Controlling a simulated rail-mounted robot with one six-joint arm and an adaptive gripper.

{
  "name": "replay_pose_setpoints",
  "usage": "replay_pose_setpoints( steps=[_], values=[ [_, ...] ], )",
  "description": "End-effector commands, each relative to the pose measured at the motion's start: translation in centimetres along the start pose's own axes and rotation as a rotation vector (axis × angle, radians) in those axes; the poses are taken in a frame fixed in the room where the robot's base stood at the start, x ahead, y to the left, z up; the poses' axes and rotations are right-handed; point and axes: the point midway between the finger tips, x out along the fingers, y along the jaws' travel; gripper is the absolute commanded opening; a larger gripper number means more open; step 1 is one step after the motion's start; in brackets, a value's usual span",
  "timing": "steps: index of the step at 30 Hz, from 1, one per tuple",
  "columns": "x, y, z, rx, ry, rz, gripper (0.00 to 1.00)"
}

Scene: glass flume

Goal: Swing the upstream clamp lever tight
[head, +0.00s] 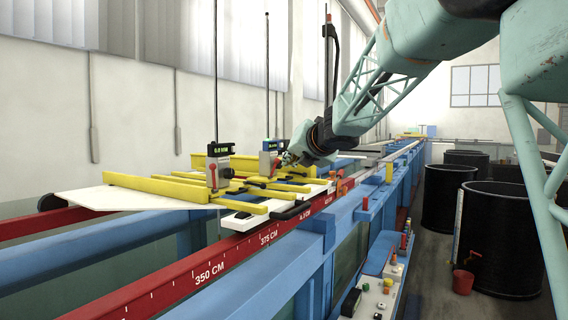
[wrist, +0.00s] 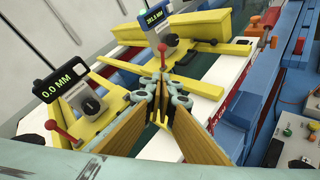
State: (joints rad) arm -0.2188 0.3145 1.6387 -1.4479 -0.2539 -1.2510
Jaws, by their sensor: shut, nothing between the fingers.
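Levers with red ball knobs show on the yellow-framed carriages; I cannot tell for sure which is the upstream clamp lever. In the wrist view, one red-knobbed lever (wrist: 52,125) stands at the left by the gauge reading 0.0 MM (wrist: 62,86). A second red-knobbed lever (wrist: 162,48) stands upright by the farther gauge (wrist: 158,18), just beyond my fingertips. My gripper (wrist: 161,84) is shut and empty over the carriage. In the head view, my gripper (head: 287,159) is close beside the farther gauge (head: 271,146).
The nearer gauge (head: 220,150) stands on a yellow frame (head: 150,186) with a tall thin rod. The red scale rail (head: 240,250) runs along the blue flume (head: 300,240). Black tanks (head: 455,195) stand at the right. A ledge with small controls (head: 375,295) is below the rail.

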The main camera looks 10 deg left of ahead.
Motion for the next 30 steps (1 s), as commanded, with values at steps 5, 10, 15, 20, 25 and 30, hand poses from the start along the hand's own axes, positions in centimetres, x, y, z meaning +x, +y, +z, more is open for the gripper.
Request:
replay_pose_setpoints(
  steps=[5, 10, 15, 20, 25, 30],
  values=[
    [0.8, 0.0, 0.0, 0.0, 0.0, 0.0, 0.0],
    [2.1, 0.0, -0.1, 0.0, 0.001, 0.0, 0.0],
    [3.6, 0.0, 0.0, 0.0, 0.0, 0.0, 0.0],
    [5.1, 0.0, 0.0, 0.0, 0.0, 0.0, 0.0],
    [6.7, 0.0, 0.0, 0.0, 0.0, 0.0, 0.0],
    [8.3, 0.0, 0.0, 0.0, 0.0, 0.0, 0.0]
  ],
)
